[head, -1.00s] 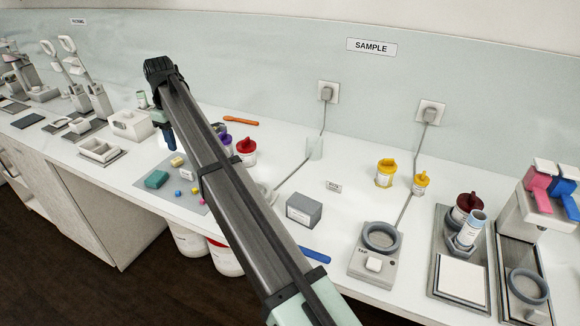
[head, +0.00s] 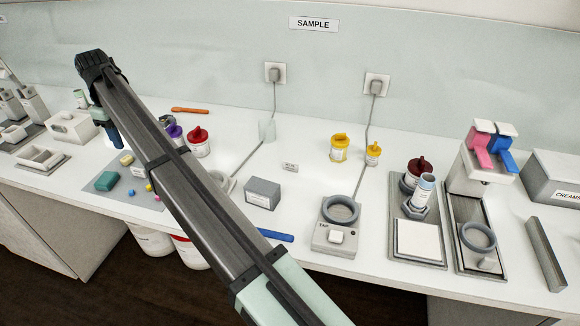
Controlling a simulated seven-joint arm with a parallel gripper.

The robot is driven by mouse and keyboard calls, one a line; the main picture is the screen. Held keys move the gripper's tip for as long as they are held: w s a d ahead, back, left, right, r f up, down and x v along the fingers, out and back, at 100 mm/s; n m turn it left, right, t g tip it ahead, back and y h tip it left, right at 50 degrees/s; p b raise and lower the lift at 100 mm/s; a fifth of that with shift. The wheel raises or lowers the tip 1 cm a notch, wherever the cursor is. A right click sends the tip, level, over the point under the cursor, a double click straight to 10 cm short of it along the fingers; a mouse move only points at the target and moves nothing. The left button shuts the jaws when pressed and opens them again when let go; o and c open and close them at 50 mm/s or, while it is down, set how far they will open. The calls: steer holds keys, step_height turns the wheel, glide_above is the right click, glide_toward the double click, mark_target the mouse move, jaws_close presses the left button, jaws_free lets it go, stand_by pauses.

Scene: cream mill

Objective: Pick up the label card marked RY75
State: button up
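A small white label card (head: 290,167) with dark print sits on the white bench, behind the grey box and left of the yellow-lidded jars. Its print is too small to read, so I cannot confirm RY75. My arm reaches across the picture to the upper left. My gripper (head: 116,139) hangs down at its far end, above the bench near the grey mat, well left of the card. Its fingers are too small and dark to tell whether they are open or shut.
A grey box (head: 262,194) stands just in front of the card. A scale (head: 335,236) and yellow-lidded jars (head: 339,149) are to the right. A cord (head: 247,160) runs left of the card.

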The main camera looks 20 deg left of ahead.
steer(key=w+d+r+m, duration=0.2)
steer(key=w+d, duration=0.9)
steer(key=w, duration=0.2)
steer(key=w+d+m, duration=0.2)
steer(key=w+d, duration=0.5)
steer(key=d, duration=0.5)
steer(key=n, duration=0.3)
glide_above(290, 163)
steer(key=shift+f, duration=0.7)
steer(key=f, duration=1.3)
steer(key=shift+w, duration=0.2)
